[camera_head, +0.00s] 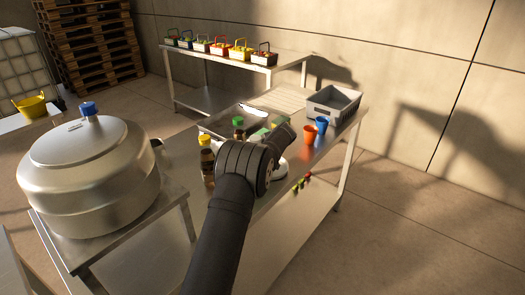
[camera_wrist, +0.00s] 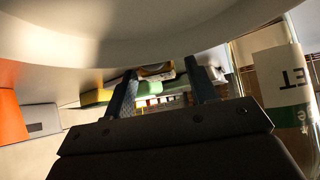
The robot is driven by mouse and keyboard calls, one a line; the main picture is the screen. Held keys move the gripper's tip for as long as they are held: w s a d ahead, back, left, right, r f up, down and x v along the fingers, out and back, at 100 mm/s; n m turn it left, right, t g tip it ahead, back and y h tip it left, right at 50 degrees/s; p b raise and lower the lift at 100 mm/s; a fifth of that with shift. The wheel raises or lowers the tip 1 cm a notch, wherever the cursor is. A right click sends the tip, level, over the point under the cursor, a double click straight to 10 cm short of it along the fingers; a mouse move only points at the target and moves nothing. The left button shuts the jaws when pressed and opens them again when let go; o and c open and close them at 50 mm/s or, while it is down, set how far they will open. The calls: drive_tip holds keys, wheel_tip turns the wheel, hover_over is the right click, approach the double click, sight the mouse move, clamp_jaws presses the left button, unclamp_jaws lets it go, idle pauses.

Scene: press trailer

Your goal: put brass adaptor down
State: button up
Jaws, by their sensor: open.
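My gripper (camera_wrist: 162,72) shows in the wrist view with its two dark fingers apart. A small brown-gold round piece (camera_wrist: 155,69) shows between the fingertips and may be the brass adaptor. Whether the fingers touch it cannot be told. In the camera_head view my arm reaches over the steel table (camera_head: 325,150), and the gripper is hidden behind my arm. No brass adaptor can be made out in that view.
A large steel vessel (camera_head: 88,180) is at left. A pale curved surface (camera_wrist: 130,30) overhangs the wrist view.

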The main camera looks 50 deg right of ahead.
drive_tip(key=v, duration=1.1)
drive_tip(key=shift+s+r, duration=0.25)
drive_tip(key=shift+s, duration=0.1)
drive_tip(key=x, duration=1.2)
drive_tip(key=shift+w+f, duration=0.2)
drive_tip(key=shift+f, duration=0.05)
wheel_tip(320, 180, up, 3)
drive_tip(key=shift+s+a+r, duration=0.1)
drive_tip(key=shift+r, duration=0.6)
